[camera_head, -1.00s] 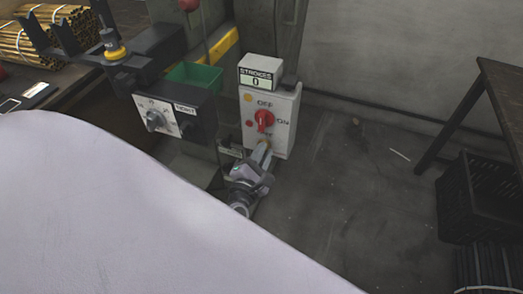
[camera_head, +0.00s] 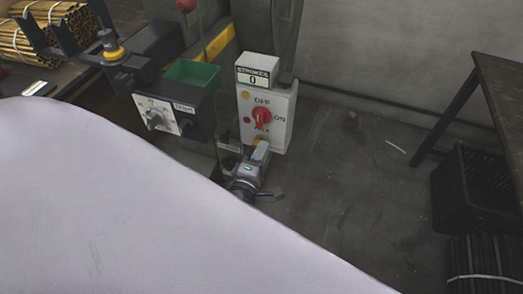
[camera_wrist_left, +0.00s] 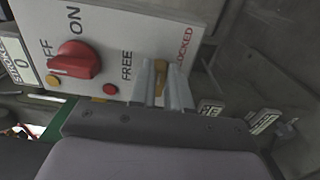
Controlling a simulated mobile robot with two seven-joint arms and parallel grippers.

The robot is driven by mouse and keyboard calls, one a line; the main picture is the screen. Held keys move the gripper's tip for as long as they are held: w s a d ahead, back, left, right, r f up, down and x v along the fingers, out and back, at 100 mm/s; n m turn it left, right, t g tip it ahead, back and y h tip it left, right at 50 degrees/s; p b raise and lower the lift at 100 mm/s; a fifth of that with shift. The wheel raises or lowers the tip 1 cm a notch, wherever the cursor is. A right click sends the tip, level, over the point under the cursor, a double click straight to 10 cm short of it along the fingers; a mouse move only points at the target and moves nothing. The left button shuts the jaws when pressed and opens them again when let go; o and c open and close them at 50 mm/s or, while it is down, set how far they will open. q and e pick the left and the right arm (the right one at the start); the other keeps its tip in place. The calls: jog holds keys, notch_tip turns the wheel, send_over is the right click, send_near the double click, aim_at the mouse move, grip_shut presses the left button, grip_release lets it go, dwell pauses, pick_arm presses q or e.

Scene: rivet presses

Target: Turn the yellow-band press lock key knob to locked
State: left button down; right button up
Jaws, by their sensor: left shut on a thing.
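The press with the yellow band (camera_head: 222,42) carries a white control box (camera_head: 282,100) with a red OFF/ON switch (camera_head: 262,118). In the left wrist view the red switch (camera_wrist_left: 75,60) sits at the left. The brass lock key knob (camera_wrist_left: 160,68) is on the lower part of this box, between the FREE label (camera_wrist_left: 126,66) and the red LOCKED label (camera_wrist_left: 185,45). My left gripper (camera_wrist_left: 165,85) is shut on the knob, one finger on each side. In the head view the left gripper (camera_head: 261,150) hides most of the knob. My right gripper is not in view.
A black box with a grey dial (camera_head: 155,118) and a green bin (camera_head: 192,75) stand left of the control box. A black crate (camera_head: 475,190) and a dark table (camera_head: 500,75) are at the right. The floor between is open. My pale arm covers the lower left.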

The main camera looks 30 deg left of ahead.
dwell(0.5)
pick_arm(q)
jog(key=c, duration=1.1)
grip_release()
jog(key=shift+p+v, duration=0.35)
jog(key=shift+v, duration=3.25)
jog(key=s+d+m+g+h, duration=0.7)
jog(key=s+m, duration=0.3)
jog(key=m, duration=1.3)
jog(key=r+p, duration=0.3)
jog(key=p, duration=0.1)
jog(key=r+p, duration=0.3)
jog(key=p, duration=0.1)
jog(key=s+a+r+p, duration=0.1)
jog(key=r+p, duration=0.2)
jog(key=p, duration=0.1)
